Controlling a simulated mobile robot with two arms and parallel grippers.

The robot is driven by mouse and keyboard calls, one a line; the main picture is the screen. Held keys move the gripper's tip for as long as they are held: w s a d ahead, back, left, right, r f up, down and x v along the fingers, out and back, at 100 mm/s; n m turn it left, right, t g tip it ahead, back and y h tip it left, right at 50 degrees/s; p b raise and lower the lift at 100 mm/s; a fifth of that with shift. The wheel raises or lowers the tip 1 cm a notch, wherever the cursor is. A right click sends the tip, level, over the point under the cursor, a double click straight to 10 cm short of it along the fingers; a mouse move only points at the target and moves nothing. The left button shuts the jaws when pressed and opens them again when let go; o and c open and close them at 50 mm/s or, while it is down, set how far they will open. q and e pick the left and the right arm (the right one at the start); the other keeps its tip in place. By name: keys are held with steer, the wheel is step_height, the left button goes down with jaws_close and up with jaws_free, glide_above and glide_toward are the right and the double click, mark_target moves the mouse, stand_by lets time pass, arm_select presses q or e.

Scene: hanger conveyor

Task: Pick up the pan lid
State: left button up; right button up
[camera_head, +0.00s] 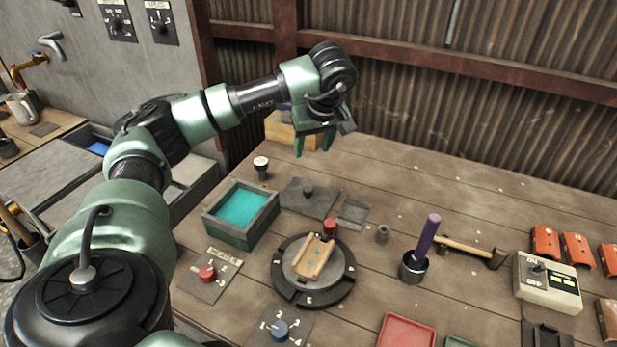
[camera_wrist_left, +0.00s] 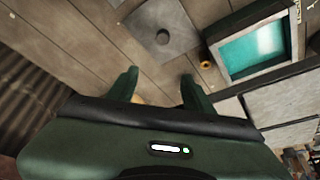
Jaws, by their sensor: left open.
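The pan lid, a flat grey square plate with a dark round knob (camera_head: 308,192), lies on the wooden table behind the round turntable. It also shows ahead of the fingers in the left wrist view (camera_wrist_left: 182,38). A square pan (camera_head: 241,231) with teal contents stands just left of the lid. It shows at the upper right of the left wrist view (camera_wrist_left: 262,72). My left gripper (camera_head: 313,147) is open and empty, pointing down, above the table and apart from the lid. Its two fingers show spread in the left wrist view (camera_wrist_left: 159,80). My right gripper is not in view.
A dark round turntable (camera_head: 281,292) holding a wooden piece is in front of the lid. A small black-and-white knob (camera_head: 261,168) stands behind the pan. A shallow grey tray (camera_head: 354,215) is right of the lid. A yellowish box (camera_head: 283,130) is behind the gripper. The back right table is mostly clear.

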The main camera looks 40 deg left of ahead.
arm_select(q)
steer(key=b, duration=0.5)
glide_toward(308, 189)
steer(key=p+x, duration=0.1)
steer(key=x, duration=0.7)
steer(key=shift+a+f, duration=0.15)
steer(key=shift+f, duration=0.2)
steer(key=shift+w, duration=0.1)
jaws_close()
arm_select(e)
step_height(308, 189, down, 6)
